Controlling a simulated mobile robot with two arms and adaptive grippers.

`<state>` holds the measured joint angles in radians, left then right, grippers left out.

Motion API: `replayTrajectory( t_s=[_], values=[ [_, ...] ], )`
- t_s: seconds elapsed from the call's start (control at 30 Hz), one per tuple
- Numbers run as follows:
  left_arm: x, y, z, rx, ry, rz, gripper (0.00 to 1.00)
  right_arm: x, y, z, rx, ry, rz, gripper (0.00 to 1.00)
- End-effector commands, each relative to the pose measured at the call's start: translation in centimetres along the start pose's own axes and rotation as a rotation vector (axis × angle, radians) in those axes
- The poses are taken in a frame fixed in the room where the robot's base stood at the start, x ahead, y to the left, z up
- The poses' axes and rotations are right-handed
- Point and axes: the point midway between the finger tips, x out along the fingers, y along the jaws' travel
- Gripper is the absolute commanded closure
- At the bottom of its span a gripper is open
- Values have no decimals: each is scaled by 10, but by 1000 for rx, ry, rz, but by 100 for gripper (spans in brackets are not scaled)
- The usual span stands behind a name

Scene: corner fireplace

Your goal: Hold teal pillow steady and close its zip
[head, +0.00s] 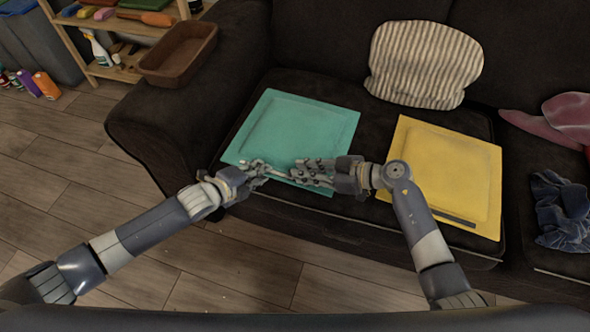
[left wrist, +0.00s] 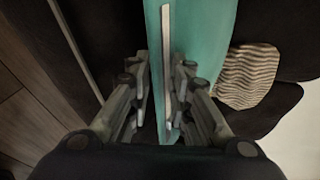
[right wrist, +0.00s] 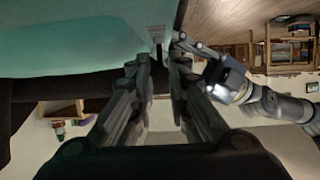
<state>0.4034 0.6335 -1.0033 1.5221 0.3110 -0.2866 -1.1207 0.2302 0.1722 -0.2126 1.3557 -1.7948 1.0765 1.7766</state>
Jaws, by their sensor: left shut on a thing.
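The teal pillow (head: 298,128) lies flat on the sofa seat, its front edge toward me. My left gripper (head: 262,170) is shut on that edge near its left end. In the left wrist view the fingers (left wrist: 160,85) sit either side of the teal pillow (left wrist: 205,40), where a pale zip strip (left wrist: 166,45) runs along the edge. My right gripper (head: 300,173) is at the front edge, right of the left one. Its fingers (right wrist: 158,65) stand apart at the edge of the teal pillow (right wrist: 80,42) in the right wrist view. The zip's pull is not clear to see.
A yellow pillow (head: 440,165) lies right of the teal one. A striped pillow (head: 425,63) leans at the sofa back. A blue cloth (head: 562,212) and a pink one (head: 570,115) lie at the right. A brown tray (head: 180,50) rests near the left armrest.

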Motion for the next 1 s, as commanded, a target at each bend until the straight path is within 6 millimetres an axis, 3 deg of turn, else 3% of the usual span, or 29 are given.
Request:
replayTrajectory(
  t_s=[0.23,0.57,0.67,1.0],
  values=[
    [0,3,0,2,-1,7,100,29,0,-1,0,2,0,84],
    [0,3,0,2,-1,7,100,33,0,0,-1,-1,0,84],
    [0,3,0,2,-1,7,100,32,0,0,-1,0,0,100],
    [0,3,0,1,-1,6,100,42,0,-5,-1,2,-1,100]
  ],
)
